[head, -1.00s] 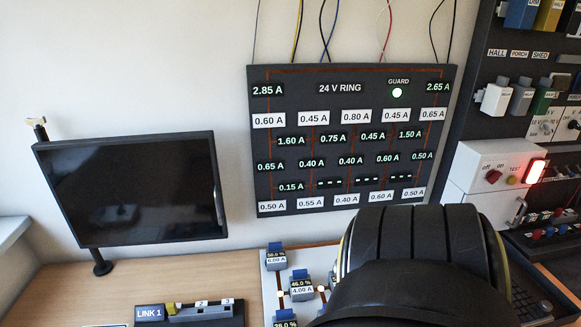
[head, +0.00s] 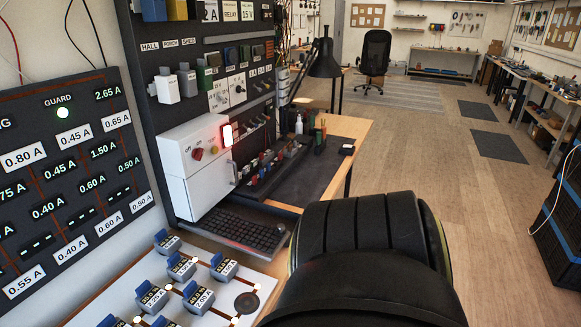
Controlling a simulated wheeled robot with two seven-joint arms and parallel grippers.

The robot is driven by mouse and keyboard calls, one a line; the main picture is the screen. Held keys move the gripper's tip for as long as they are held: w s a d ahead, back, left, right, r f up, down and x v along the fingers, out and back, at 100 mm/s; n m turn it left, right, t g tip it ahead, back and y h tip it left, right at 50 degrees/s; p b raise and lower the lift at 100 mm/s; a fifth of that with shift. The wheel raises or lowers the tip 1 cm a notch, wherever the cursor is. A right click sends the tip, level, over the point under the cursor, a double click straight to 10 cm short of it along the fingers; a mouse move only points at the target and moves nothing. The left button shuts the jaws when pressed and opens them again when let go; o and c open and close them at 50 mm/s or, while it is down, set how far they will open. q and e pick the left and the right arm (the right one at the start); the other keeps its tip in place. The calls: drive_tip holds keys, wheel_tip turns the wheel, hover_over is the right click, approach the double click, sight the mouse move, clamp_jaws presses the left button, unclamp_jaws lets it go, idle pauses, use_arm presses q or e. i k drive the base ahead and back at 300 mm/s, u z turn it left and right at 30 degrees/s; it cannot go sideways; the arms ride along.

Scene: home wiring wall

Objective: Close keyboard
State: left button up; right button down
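The dark keyboard (head: 236,229) lies flat below the white box, at the left of centre in the head view. Its keys face up, and its right end with a small dark knob or mouse-like part shows beside it. It sits along the front of a dark mat, and I cannot tell whether it rests on a sliding tray. A large black rounded part of my own arm fills the bottom middle, to the right of and nearer than the keyboard. Neither gripper is in view.
A white box (head: 197,165) with a lit red switch stands behind the keyboard. A board with several blue blocks (head: 152,296) lies in front. A black lamp (head: 323,60) stands behind. Open floor (head: 480,210) lies right.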

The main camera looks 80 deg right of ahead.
sight(263, 241)
drive_tip(key=z, duration=2)
drive_tip(key=k, duration=0.55)
drive_tip(key=z, duration=0.5)
drive_tip(key=i, duration=1.2)
drive_tip(key=u, duration=0.85)
